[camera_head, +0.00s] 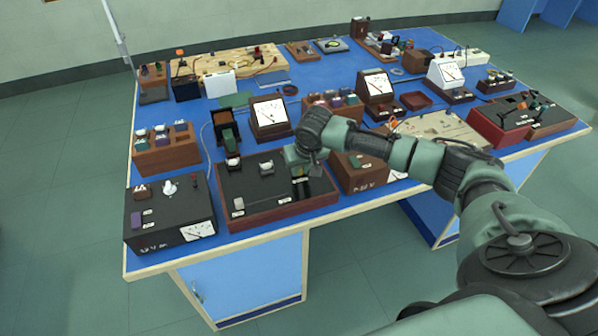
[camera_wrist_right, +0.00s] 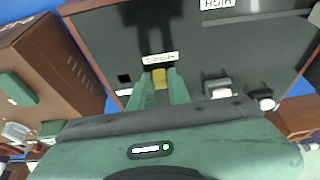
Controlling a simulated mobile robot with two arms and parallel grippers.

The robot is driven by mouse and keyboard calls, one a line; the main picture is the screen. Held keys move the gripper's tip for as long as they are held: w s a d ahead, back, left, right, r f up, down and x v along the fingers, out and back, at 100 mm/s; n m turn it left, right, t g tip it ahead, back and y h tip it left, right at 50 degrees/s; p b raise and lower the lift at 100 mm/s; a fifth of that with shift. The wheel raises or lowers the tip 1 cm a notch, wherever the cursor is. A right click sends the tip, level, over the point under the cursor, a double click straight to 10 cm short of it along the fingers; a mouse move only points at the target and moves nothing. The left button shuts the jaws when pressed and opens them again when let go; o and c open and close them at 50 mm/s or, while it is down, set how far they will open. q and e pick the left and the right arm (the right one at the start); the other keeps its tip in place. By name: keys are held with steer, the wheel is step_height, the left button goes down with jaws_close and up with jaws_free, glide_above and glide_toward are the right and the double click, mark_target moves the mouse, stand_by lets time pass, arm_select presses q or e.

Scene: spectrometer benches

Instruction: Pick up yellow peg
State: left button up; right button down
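The yellow peg (camera_wrist_right: 160,78) shows in the right wrist view between the two green fingertips of my right gripper (camera_wrist_right: 160,90), beside a small white label on a black panel. The fingers stand on either side of the peg. I cannot tell whether they touch it. In the head view my right gripper (camera_head: 304,165) points down over the right part of a black-topped wooden instrument box (camera_head: 262,190), and it mostly hides the peg. My left gripper is in neither view.
The blue table (camera_head: 345,65) is crowded with instruments. A black meter box (camera_head: 165,215) stands to the left, a brown box (camera_head: 365,172) to the right, and a white-faced meter (camera_head: 270,117) behind. Open floor lies in front of the table.

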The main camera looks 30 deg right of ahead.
steer(key=shift+r, duration=0.1)
steer(key=shift+r, duration=0.25)
step_height(320, 180, up, 22)
steer(key=p, duration=0.3)
steer(key=shift+r, duration=0.2)
stand_by(0.6)
